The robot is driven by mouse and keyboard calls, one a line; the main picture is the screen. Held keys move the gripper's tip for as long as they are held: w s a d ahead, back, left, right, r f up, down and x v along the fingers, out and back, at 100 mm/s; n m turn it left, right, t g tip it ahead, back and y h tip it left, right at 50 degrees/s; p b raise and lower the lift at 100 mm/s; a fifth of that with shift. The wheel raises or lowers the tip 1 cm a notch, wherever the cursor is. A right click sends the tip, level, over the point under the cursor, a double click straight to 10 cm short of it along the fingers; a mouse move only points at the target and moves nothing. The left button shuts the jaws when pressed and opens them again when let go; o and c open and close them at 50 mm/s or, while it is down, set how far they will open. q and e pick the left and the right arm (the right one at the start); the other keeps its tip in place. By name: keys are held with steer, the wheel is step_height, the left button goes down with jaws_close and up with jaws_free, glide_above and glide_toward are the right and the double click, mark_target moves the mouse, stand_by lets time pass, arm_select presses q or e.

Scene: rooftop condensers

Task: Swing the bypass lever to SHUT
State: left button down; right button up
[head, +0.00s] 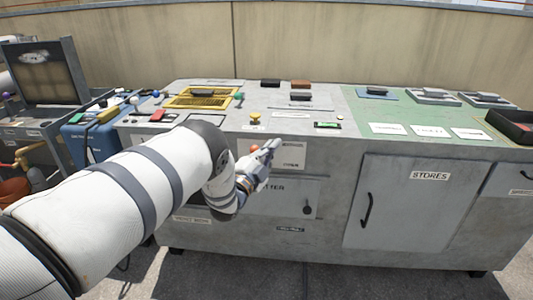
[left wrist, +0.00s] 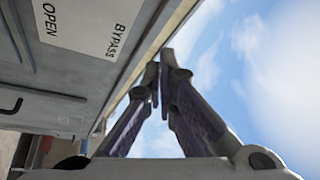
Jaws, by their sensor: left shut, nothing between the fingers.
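In the left wrist view the plate (left wrist: 85,20) reads BYPASS and OPEN. An orange-red knob (head: 256,149) shows just behind my left gripper at the plate's left side; it may be the lever's end. The rest of the lever is hidden, so its angle cannot be told. My left gripper (head: 274,145) is shut and empty, in front of the plate; its fingertips (left wrist: 154,72) meet. Contact with the knob cannot be told.
The grey counter (head: 225,112) above holds a yellow tray (head: 203,98), a yellow button (head: 255,117) and small blocks. Below the plate is a panel with a dark latch (head: 306,207). A STORES door (head: 400,205) stands to the right. The paved floor in front is clear.

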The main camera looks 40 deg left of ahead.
arm_select(q)
steer(key=a+v, duration=0.1)
steer(key=v, duration=0.9)
steer(key=shift+d+f+p, duration=0.4)
steer(key=shift+w, duration=0.1)
